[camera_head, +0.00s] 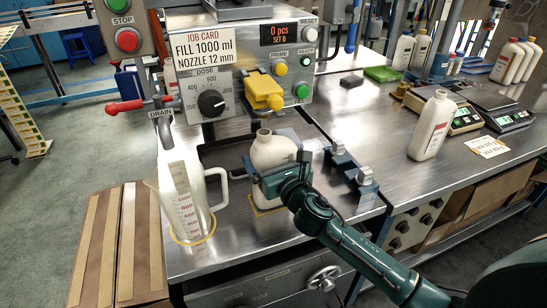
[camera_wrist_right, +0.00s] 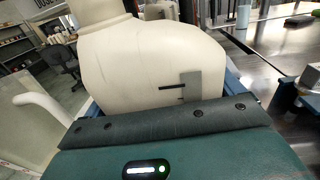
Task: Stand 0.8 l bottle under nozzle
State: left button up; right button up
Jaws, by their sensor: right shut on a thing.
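A cream-white bottle (camera_head: 272,150) stands upright, or is held upright, in front of the filling machine; it also fills the right wrist view (camera_wrist_right: 155,65). My right gripper (camera_head: 283,172) is shut on the bottle's body from the front right. A yellow ring marking (camera_head: 262,208) shows at its base; whether the bottle touches the plate is hidden. The yellow nozzle part (camera_head: 264,92) of the machine is above and close behind the bottle's open neck. The bottle's size marking cannot be read. My left gripper is not in view.
A clear measuring jug (camera_head: 184,195) stands close left of the bottle under the red drain lever (camera_head: 140,104). Metal clamps (camera_head: 352,165) sit to the right. Another white bottle (camera_head: 432,125) stands on the right bench near the scales (camera_head: 503,118). The bench between is mostly clear.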

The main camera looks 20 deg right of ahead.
jog(key=o, duration=0.7)
jog(key=shift+c, duration=0.2)
jog(key=shift+s, duration=0.1)
